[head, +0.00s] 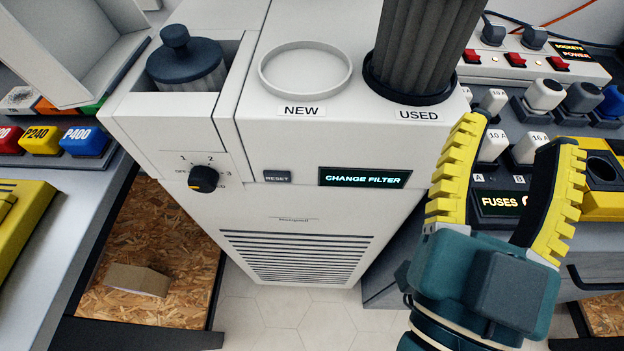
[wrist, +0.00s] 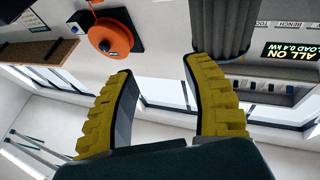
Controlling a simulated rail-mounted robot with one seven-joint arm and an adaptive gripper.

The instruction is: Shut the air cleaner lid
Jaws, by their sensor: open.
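The white air cleaner (head: 300,215) stands in the middle of the head view. Its lid appears to be the pale hollow panel (head: 85,45) at upper left, tipped open to the left of the well. A filter with a dark knobbed cap (head: 185,62) sits in the open well. A grey pleated filter (head: 425,45) stands in the USED ring; it also seems to show in the wrist view (wrist: 220,25). The NEW ring (head: 305,72) is empty. My gripper (head: 517,138) is open and empty, right of the cleaner and far from the lid; its fingers show in the wrist view (wrist: 158,68).
The cleaner's display (head: 365,178) reads CHANGE FILTER, beside a RESET button (head: 277,177) and a dial (head: 204,179). A fuse and socket bench (head: 505,205) lies behind my gripper at right. Coloured blocks (head: 85,141) sit left, near the panel. The standing filter rises between gripper and lid.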

